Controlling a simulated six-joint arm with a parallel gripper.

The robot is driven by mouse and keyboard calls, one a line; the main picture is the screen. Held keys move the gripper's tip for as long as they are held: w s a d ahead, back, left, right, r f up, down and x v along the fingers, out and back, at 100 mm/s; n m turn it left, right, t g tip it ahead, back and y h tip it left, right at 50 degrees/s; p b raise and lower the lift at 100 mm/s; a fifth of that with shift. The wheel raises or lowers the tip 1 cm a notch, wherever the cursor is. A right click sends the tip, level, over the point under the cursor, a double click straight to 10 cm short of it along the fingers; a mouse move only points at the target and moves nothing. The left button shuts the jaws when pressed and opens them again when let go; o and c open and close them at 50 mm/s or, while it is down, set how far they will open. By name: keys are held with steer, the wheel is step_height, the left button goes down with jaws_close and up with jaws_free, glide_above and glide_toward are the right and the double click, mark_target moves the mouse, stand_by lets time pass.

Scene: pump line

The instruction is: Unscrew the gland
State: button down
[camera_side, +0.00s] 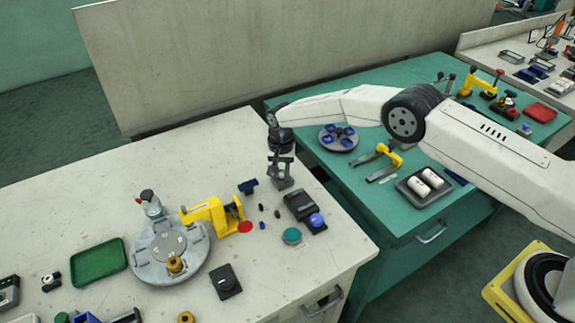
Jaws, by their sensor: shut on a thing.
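My gripper (282,172) points down over the back right part of the pale table. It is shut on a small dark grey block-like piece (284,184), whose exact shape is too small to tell. A grey round fixture (143,262) with a lighter disc on top stands at the left. A brass-coloured fitting (175,265), which may be the gland, sits upright at the disc's front edge. My gripper is well to the right of and behind it, apart from it. Another brass-coloured piece (186,317) shows at the bottom picture edge.
A yellow clamp-like part (212,212) stands beside the fixture, near a red disc (245,227). Black boxes (299,205), a teal disc (292,236) and a blue ball (316,220) are at the right. A green tray (98,262) lies left. A green table (400,228) adjoins on the right.

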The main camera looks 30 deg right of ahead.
stand_by(0.3)
steer(key=shift+n, duration=3.5)
steer(key=c, duration=0.7)
jaws_free()
steer(key=shift+o, duration=0.2)
steer(key=shift+r, duration=0.1)
steer(key=shift+r, duration=2.2)
steer(key=shift+d+r, duration=0.1)
